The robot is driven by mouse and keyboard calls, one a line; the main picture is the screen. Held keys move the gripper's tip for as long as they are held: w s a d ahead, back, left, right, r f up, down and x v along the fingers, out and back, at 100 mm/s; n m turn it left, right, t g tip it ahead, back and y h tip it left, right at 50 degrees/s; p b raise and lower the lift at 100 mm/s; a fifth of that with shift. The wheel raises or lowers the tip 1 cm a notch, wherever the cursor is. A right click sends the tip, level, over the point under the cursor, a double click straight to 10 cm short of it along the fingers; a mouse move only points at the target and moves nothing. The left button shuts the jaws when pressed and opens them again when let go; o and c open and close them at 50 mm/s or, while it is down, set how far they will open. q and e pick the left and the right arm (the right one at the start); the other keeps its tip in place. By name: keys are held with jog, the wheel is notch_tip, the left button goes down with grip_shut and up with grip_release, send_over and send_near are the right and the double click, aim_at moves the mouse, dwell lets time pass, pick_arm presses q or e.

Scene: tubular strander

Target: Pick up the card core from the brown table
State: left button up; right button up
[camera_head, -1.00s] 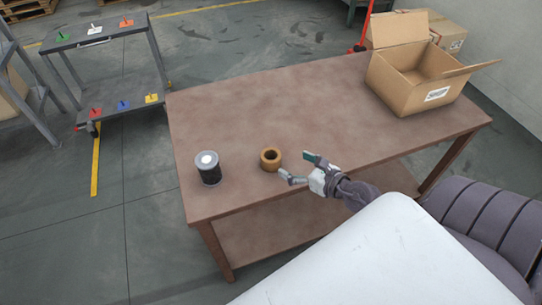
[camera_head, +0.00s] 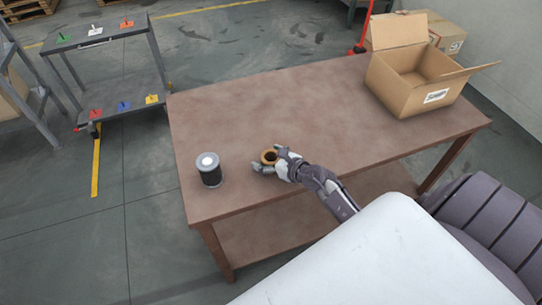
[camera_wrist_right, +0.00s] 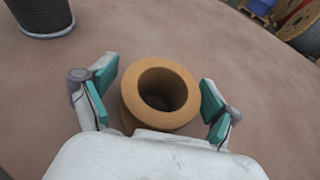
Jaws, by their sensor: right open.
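The card core is a short tan-brown ring (camera_head: 268,156) standing upright on the brown table (camera_head: 240,115). In the right wrist view the card core (camera_wrist_right: 143,85) shows its open top and hollow middle. My right gripper (camera_head: 272,163) is at the core, with one finger on each side of it. In the wrist view the right gripper's (camera_wrist_right: 158,97) teal pads stand open, with a small gap between the core and each pad. The gripper hides part of the core in the head view. My left gripper is not in view.
An open cardboard box (camera_head: 403,96) sits at the table's back right. The table's middle is clear. A grey cart (camera_head: 118,72) stands beyond the left edge.

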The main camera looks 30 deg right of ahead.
jog(key=shift+w+f, duration=0.25)
jog(key=shift+w, duration=0.3)
jog(key=shift+s, duration=0.1)
